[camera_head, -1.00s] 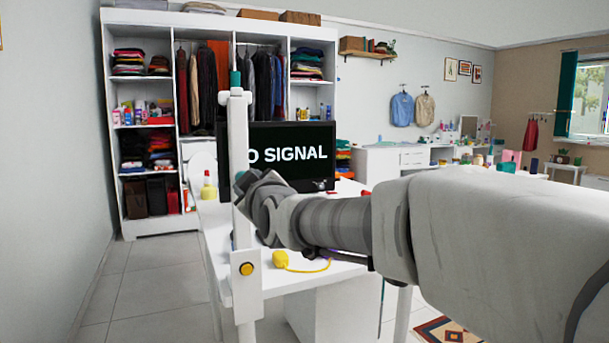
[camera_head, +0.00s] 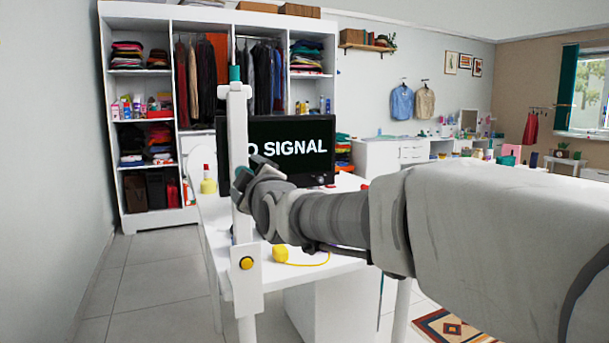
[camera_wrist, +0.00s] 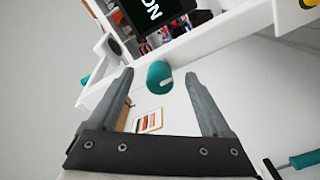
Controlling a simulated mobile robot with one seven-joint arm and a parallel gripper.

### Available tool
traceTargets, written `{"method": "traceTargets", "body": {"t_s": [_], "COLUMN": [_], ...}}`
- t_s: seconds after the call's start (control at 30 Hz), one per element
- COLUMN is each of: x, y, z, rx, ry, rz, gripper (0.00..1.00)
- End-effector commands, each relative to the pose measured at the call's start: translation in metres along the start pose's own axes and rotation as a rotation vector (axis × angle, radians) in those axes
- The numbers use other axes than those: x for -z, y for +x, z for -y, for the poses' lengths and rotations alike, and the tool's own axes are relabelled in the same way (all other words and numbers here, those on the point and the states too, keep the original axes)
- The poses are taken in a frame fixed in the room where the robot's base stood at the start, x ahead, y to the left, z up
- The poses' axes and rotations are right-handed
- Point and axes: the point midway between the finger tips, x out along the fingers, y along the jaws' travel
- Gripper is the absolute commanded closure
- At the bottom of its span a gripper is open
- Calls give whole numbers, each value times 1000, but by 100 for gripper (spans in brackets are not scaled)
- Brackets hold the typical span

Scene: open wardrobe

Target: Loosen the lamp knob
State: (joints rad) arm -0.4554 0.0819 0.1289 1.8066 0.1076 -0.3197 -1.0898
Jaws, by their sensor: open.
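A teal cylindrical knob (camera_wrist: 160,76) with a pale mark on its end sticks out from a white bar (camera_wrist: 205,43) in the wrist view. I take it for the lamp knob. My gripper (camera_wrist: 158,88) is open, with one grey finger on each side of the knob near the fingertips. Whether a finger touches it I cannot tell. In the head view a white post (camera_head: 238,140) with a teal top (camera_head: 235,73) stands upright. My gripper (camera_head: 254,166) is beside its middle, and a bit of teal (camera_head: 243,171) shows there, mostly hidden.
A yellow button (camera_head: 247,263) is on the post's lower block. Behind stands a white desk (camera_head: 225,235) with a monitor (camera_head: 293,150) reading "NO SIGNAL", a yellow bottle (camera_head: 208,183) and a yellow object (camera_head: 280,254) with a cord. The open wardrobe (camera_head: 110,80) is farther back.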

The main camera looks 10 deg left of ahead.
Motion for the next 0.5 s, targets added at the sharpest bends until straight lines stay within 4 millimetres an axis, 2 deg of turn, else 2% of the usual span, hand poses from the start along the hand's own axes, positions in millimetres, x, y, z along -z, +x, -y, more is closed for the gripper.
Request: {"method": "traceTargets", "body": {"t_s": [0.3,0.5], "x": [0,-1], "y": [-1,-15], "z": [0,1], "rx": [-1,-1], "ry": [1,0], "rz": [0,-1], "gripper": [13,13]}}
